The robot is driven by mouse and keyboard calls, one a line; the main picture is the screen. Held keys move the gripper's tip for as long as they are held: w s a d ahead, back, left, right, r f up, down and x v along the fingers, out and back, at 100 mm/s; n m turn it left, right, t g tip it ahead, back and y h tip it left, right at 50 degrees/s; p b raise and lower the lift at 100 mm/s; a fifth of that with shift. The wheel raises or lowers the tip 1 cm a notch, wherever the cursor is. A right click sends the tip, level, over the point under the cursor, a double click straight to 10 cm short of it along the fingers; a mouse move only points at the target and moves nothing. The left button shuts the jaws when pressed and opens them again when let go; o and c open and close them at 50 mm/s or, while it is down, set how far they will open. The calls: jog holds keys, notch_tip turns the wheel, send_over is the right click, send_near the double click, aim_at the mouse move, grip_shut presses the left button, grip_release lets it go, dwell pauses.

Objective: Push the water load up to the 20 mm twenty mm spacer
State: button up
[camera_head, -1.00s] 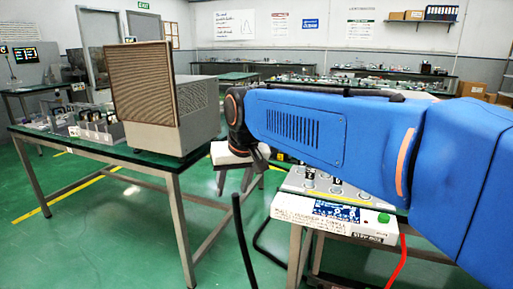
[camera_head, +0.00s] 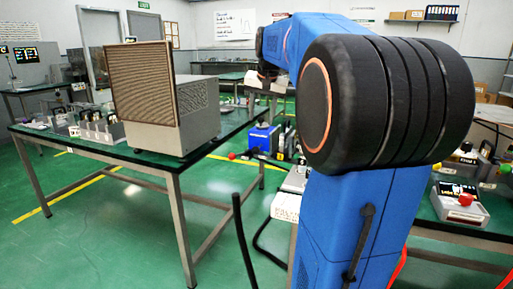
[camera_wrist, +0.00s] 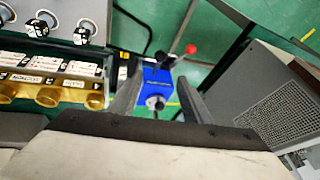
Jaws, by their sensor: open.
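My gripper (camera_wrist: 158,101) is open; its two dark fingers point up the wrist view, with nothing clearly held. A blue box (camera_wrist: 158,82) with a round metal fitting shows between and beyond the fingers; I cannot tell its depth from them. It seems to be the blue box (camera_head: 262,138) in the head view, low beside the table. I cannot tell whether it is the water load. No 20 mm spacer can be made out. In the head view my gripper (camera_head: 268,80) is small and its fingers are unclear.
A brass-coloured assembly with white labels (camera_wrist: 58,80) lies left in the wrist view. A red knob (camera_wrist: 191,49) stands above the blue box. A grey vented case (camera_wrist: 285,95) is at right, likely the large box (camera_head: 190,115) on the green-topped table (camera_head: 110,152).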

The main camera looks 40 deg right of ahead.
aim_at(256, 147)
jog(key=x, duration=1.6)
jog(key=shift+a+f, duration=0.1)
